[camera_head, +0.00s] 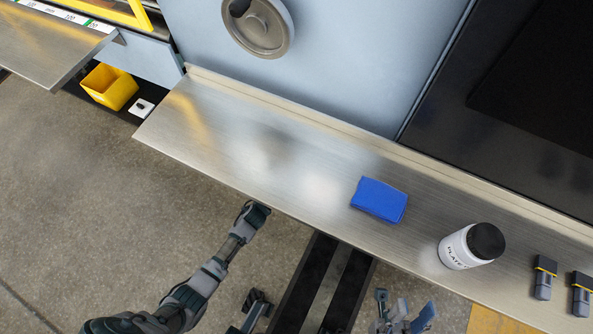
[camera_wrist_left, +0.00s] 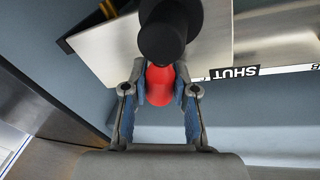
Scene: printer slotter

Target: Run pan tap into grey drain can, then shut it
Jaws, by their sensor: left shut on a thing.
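In the left wrist view, my left gripper (camera_wrist_left: 161,92) is shut on a red tap handle (camera_wrist_left: 160,84), with one finger on each side of it. A black cylindrical part (camera_wrist_left: 165,35) stands in front of a pale metal plate (camera_wrist_left: 105,48) beside the handle. A label reading SHUT (camera_wrist_left: 234,73) shows upside down at the right. In the head view, my left arm reaches to the shelf's front edge, and its gripper is hidden. My right gripper (camera_head: 402,308) is low at the bottom, its fingers apart and empty. No grey drain can is visible.
A steel shelf (camera_head: 250,165) crosses the head view. On it are a blue block (camera_head: 379,199), a white bottle with black cap (camera_head: 467,248) and two dark yellow-banded pieces (camera_head: 543,278). A round handwheel (camera_head: 262,25) is above.

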